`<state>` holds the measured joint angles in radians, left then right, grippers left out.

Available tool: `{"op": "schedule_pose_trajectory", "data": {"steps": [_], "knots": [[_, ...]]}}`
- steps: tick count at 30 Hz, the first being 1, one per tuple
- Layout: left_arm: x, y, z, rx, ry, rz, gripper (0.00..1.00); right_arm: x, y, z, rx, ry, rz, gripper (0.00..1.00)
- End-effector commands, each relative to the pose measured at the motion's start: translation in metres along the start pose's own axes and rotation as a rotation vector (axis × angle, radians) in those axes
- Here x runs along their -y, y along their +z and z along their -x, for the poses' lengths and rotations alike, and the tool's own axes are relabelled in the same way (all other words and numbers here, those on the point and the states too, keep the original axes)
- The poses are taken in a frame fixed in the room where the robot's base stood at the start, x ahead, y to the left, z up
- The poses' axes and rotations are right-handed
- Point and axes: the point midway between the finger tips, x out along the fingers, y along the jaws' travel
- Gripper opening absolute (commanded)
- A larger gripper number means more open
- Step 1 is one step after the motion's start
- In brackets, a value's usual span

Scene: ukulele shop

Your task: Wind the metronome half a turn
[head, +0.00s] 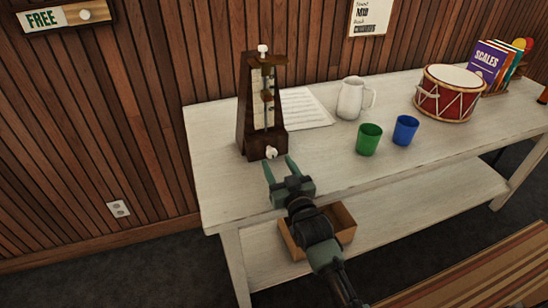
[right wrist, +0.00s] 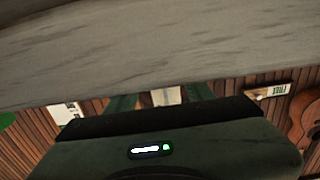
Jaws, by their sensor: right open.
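The metronome (head: 246,110) is a dark wooden tapered case with a pale front face, upright near the left end of the white table. A small white knob (head: 271,153) sticks out low on its front, and another white knob (head: 263,48) sits on top. My right gripper (head: 279,163) is open, with its two green fingers pointing at the metronome's lower front, just short of the low knob. Nothing shows between the fingers in the head view. In the right wrist view the fingers are partly hidden, with a pale strip, perhaps the metronome's face, between them. My left gripper is out of view.
The white table (head: 222,180) also holds a sheet of music (head: 305,108), a white pitcher (head: 350,98), a green cup (head: 368,140), a blue cup (head: 405,130) and a red drum (head: 447,95). A cardboard box (head: 345,222) sits on the lower shelf, below my right arm.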

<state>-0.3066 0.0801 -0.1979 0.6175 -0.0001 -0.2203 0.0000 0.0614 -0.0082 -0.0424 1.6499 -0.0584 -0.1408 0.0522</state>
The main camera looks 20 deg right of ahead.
Motion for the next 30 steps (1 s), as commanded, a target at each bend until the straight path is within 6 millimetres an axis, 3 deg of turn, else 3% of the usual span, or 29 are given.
{"op": "schedule_pose_trajectory", "data": {"steps": [6,16,17,22,30], "knots": [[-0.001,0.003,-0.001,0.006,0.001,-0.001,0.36,0.0,0.0,-0.027,0.0,0.0,0.0,0.52],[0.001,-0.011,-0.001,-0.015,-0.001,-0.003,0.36,0.0,0.0,-0.032,0.0,0.0,0.0,0.52],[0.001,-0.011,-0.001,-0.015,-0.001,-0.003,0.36,0.0,0.0,-0.032,0.0,0.0,0.0,0.49],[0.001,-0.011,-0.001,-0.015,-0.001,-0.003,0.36,0.0,0.0,-0.032,0.0,0.0,0.0,0.02],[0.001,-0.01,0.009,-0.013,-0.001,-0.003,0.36,0.0,-0.002,-0.032,0.002,0.0,-0.119,0.0]]}}
